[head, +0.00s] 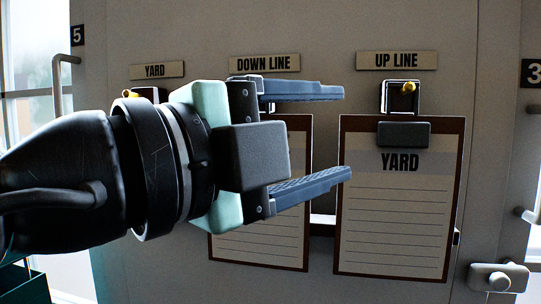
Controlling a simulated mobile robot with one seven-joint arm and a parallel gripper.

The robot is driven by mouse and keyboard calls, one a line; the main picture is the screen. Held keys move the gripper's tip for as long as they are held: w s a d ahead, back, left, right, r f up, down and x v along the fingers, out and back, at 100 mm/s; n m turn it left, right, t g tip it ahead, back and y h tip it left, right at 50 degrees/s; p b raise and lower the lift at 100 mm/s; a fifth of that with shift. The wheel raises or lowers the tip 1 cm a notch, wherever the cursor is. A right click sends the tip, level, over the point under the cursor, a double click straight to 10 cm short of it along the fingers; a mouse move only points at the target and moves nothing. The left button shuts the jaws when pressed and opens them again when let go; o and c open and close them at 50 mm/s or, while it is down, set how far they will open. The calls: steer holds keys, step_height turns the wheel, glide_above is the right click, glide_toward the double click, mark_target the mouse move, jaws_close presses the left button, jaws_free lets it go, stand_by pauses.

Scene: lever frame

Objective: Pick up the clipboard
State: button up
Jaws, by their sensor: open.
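A clipboard (398,215) with a brown board, a dark clip at its top and a lined sheet headed YARD hangs upright under the UP LINE label. A second clipboard (260,245) with a lined sheet hangs under the DOWN LINE label, its upper part hidden behind my gripper. My gripper (346,134) is open, its two dark fingers pointing right, one above the other. The fingertips appear at the left edge of the YARD clipboard in the picture.
Labels YARD (158,71), DOWN LINE (265,63) and UP LINE (397,61) sit on the grey panel (310,25). A yellow-tipped peg (408,87) is above the right clipboard; another (130,94) is at left. A pale handle (498,277) is at lower right.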

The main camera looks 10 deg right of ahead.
steer(key=m+g, duration=0.1)
steer(key=m, duration=0.1)
steer(key=p, duration=0.4)
glide_toward(406, 135)
steer(key=d, duration=0.2)
steer(key=shift+g, duration=0.4)
steer(key=p+x, duration=0.2)
steer(key=x, duration=0.1)
steer(key=w+p+x, duration=0.1)
steer(key=p+x, duration=0.1)
steer(key=shift+w+d+r, duration=0.1)
steer(key=shift+w+r, duration=0.1)
steer(key=shift+w+d+f, duration=0.1)
steer(key=shift+w+d, duration=0.05)
steer(key=shift+d, duration=0.1)
steer(key=shift+c, duration=0.3)
jaws_close()
